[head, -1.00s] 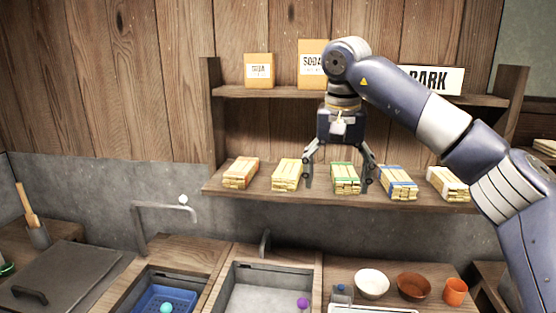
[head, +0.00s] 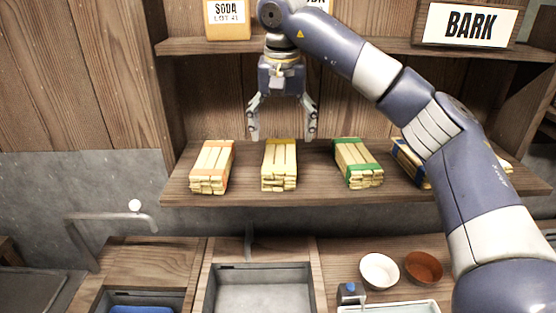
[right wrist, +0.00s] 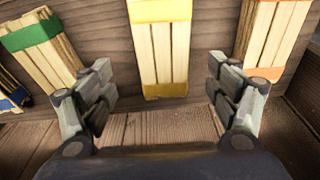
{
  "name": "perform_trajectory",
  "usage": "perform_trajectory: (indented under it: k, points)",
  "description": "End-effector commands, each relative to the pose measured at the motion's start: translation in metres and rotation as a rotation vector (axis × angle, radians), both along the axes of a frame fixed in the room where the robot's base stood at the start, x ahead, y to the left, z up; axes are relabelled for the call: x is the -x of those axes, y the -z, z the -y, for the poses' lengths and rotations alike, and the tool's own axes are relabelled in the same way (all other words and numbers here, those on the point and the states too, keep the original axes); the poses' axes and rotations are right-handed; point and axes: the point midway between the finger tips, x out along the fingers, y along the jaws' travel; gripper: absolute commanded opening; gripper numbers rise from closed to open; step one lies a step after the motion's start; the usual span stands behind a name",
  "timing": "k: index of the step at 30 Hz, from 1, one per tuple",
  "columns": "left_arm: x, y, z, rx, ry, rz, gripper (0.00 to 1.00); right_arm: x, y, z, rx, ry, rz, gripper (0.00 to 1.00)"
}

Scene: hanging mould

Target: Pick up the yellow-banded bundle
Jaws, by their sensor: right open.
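The yellow-banded bundle (head: 280,164) is a stack of pale sticks lying on the lower wooden shelf, between the orange-banded and green-banded bundles. My right gripper (head: 282,132) is open and empty, pointing down above and behind it, with one finger to each side in the picture. In the right wrist view the yellow-banded bundle (right wrist: 162,45) lies centred between the spread fingers of the gripper (right wrist: 162,88), its yellow bands showing. I see no contact with it. My left gripper is not in view.
The orange-banded bundle (head: 212,167) and green-banded bundle (head: 358,162) flank it with gaps. A blue-banded bundle (head: 408,160) is partly behind my right arm. The upper shelf (head: 380,47) holds a BARK sign (head: 470,24). Below are a sink (head: 262,290) and bowls (head: 380,271).

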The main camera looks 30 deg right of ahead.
Motion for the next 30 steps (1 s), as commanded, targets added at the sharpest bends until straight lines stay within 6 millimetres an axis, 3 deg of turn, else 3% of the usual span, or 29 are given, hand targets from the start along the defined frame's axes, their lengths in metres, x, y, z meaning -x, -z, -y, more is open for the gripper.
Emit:
perform_trajectory:
  k: [3, 8, 15, 19, 28, 30]
  points:
    - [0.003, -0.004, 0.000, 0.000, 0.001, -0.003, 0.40, -0.002, 0.015, 0.001, 0.000, 0.000, -0.004, 0.82]
    - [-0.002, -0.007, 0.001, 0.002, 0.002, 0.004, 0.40, -0.003, 0.023, 0.001, 0.001, -0.001, -0.002, 0.82]
    - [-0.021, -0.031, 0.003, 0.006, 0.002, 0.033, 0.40, -0.002, 0.051, -0.001, 0.002, -0.001, -0.005, 0.82]
    - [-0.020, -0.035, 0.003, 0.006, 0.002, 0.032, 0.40, -0.005, 0.068, 0.000, 0.000, -0.001, -0.004, 0.82]
    - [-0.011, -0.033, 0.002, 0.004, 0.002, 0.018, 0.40, -0.006, 0.074, 0.000, 0.001, -0.001, -0.001, 0.82]
    - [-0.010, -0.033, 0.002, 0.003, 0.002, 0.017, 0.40, -0.006, 0.074, 0.000, 0.001, -0.001, -0.001, 0.66]
